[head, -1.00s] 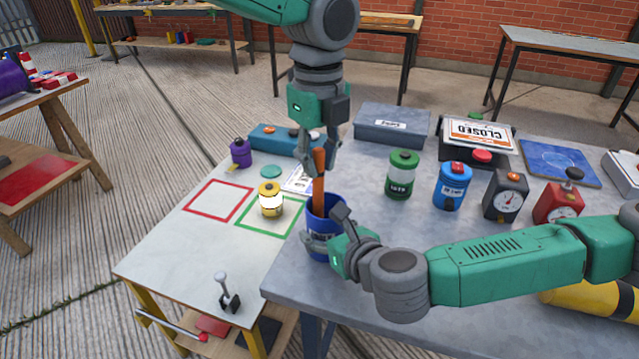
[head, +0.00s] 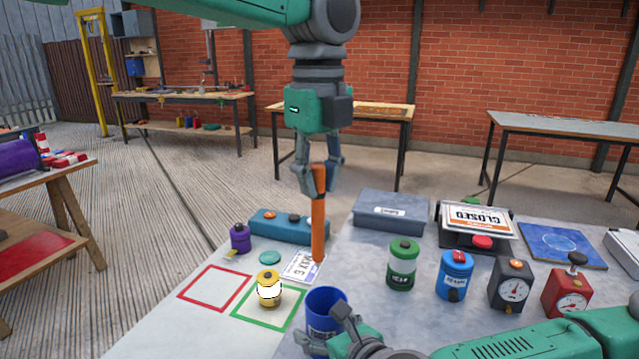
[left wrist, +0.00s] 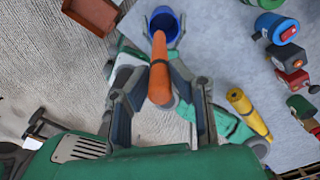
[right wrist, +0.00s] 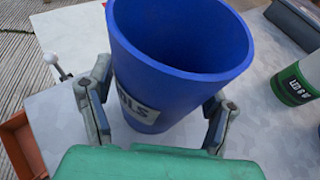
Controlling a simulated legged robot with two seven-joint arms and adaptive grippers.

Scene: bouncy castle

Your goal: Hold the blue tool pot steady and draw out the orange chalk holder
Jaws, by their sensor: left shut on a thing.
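The blue tool pot (head: 325,306) stands upright on the grey table, its top open. My right gripper (head: 325,328) is at its near side. In the left wrist view the holder (left wrist: 159,75) points towards the pot (left wrist: 166,22).
Right of the pot stand a green canister (head: 403,268), a blue canister (head: 455,275) and gauge boxes (head: 511,285). A grey box (head: 390,211) lies behind.

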